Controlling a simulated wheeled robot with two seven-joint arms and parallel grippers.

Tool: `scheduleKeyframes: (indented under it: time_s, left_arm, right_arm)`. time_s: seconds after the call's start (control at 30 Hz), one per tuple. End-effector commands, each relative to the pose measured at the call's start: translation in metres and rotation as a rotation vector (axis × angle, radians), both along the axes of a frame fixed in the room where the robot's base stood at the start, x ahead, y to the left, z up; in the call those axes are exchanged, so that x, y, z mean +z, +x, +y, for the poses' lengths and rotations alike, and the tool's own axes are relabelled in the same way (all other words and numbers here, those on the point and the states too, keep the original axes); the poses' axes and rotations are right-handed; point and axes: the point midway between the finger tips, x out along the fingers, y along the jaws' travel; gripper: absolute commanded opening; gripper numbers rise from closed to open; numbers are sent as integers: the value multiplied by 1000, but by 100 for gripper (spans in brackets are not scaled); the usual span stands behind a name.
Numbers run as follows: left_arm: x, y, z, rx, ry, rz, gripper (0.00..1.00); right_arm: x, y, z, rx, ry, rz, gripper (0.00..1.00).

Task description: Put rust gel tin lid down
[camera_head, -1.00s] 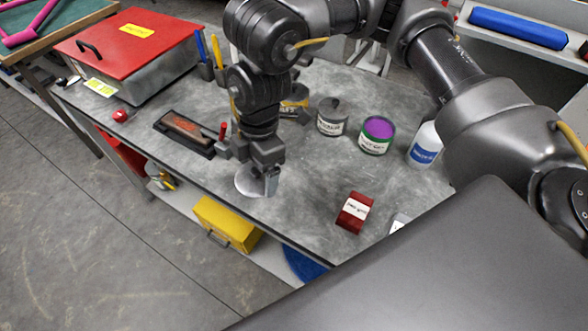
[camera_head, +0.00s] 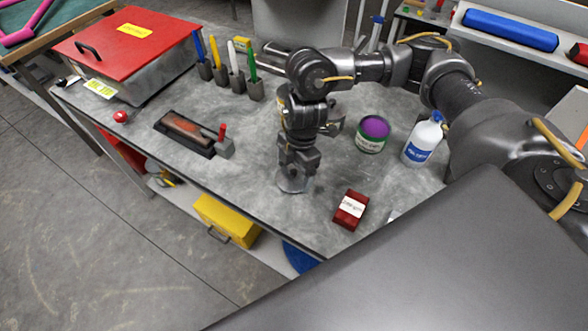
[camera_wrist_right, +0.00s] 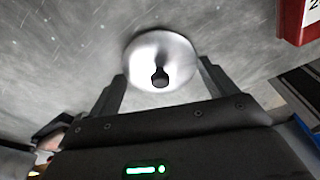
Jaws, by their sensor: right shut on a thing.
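The round silver lid (camera_head: 293,184) with a black knob is under my right gripper (camera_head: 297,168), over the front part of the grey bench. In the right wrist view the lid (camera_wrist_right: 150,50) shows face-on, its knob between the fingers of the right gripper (camera_wrist_right: 162,84). The gripper is shut on the lid. Whether the lid touches the bench is not clear. A tin with a purple top (camera_head: 374,127) stands behind, to the right; its label is too small to read. My left gripper is not in view.
A red box (camera_head: 350,210) with a white label lies right of the lid. A white bottle (camera_head: 423,142) stands at the right. A dark tray (camera_head: 186,133) and several upright markers (camera_head: 228,70) are to the left. Bare bench lies left of the lid.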

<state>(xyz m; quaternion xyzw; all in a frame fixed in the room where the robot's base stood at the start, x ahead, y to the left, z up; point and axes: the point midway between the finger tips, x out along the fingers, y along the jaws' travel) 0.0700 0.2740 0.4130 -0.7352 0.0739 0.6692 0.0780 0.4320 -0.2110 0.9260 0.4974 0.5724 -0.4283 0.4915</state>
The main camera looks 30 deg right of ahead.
Motion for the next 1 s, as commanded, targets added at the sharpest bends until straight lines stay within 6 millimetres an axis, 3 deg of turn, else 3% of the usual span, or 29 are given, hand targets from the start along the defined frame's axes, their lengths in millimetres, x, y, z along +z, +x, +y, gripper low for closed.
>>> scheduleKeyframes:
  time_s: [0.43,0.47,0.57,0.87,1.0]
  left_arm:
    - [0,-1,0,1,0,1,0]
    - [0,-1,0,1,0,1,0]
    - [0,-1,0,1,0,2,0]
    - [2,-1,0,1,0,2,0]
    - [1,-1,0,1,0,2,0]
  right_arm:
    - [-10,0,0,0,0,-1,62]
    - [-10,0,0,0,0,-1,87]
    - [-9,0,0,0,0,-1,100]
    - [-5,1,0,1,0,-3,100]
    - [12,2,-3,1,0,-7,100]
